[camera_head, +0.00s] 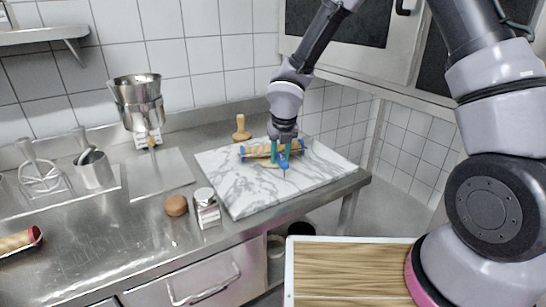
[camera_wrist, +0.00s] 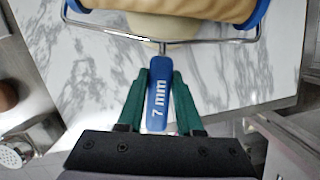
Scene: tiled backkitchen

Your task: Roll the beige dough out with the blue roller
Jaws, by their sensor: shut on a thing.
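The blue roller has a wooden-coloured cylinder (camera_wrist: 185,8) with blue end discs, a wire frame and a blue handle (camera_wrist: 158,108) marked "7 mm". My gripper (camera_wrist: 160,82) has green fingers shut on that handle, one on each side. In the head view, my gripper (camera_head: 281,155) points down over the marble board with the roller (camera_head: 255,151) lying across in front of it. The pale beige dough (camera_wrist: 160,28) lies on the board under the roller; the cylinder hides much of it. In the head view only a small edge of it shows.
The marble board (camera_head: 235,190) lies at the counter's right end. A wooden stamp (camera_head: 241,130) stands behind it. A brown ball (camera_head: 176,206) and a metal shaker (camera_head: 206,209) stand at its left. A wood-topped tray (camera_head: 350,270) is in front.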

